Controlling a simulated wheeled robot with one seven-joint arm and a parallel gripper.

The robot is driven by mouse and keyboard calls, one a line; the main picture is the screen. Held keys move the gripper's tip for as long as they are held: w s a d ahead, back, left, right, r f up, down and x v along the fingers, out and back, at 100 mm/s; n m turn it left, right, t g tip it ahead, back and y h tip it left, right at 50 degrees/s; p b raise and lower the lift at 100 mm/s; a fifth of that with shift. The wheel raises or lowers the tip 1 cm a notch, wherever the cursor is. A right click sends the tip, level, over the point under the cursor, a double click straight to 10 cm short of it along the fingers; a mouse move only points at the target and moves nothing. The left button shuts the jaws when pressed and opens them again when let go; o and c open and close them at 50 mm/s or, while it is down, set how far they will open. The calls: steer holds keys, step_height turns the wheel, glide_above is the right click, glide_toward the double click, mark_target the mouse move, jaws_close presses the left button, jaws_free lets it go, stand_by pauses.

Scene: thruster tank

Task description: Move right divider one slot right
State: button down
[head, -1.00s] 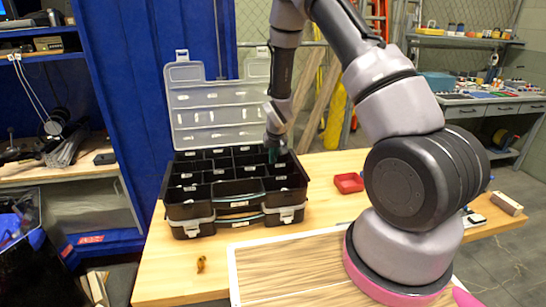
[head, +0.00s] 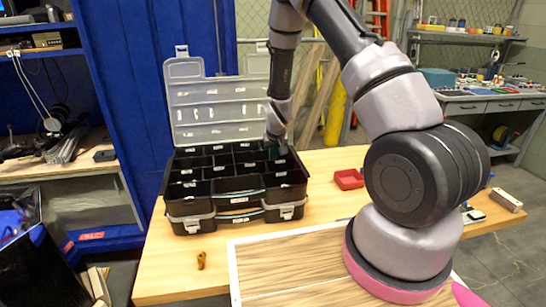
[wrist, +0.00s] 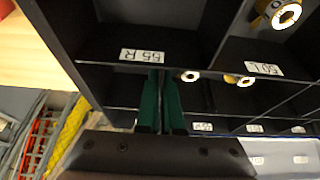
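The black organizer box (head: 215,215) stands open on the wooden table, its clear lid tipped up behind it. Black dividers split its tray into compartments with white labels. My gripper (head: 274,153) is down at the tray's right rear part, its fingertips hidden by the compartment walls in the head view. In the wrist view, my gripper's two green fingers (wrist: 161,85) are close together beside a black divider wall (wrist: 110,72) and a label reading "55 R". A narrow dark gap lies between them. I cannot tell whether they touch or grip a divider.
A small red tray (head: 348,179) sits on the table right of the box. A small brass part (head: 201,260) lies in front of it. Brass-coloured ring parts (wrist: 287,15) lie in compartments. A framed wooden panel (head: 290,265) lies at the table's front.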

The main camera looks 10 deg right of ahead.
steer(key=c, duration=1)
jaws_free()
steer(key=v, duration=1)
steer(key=shift+s+r, duration=0.15)
steer(key=shift+r, duration=2.2)
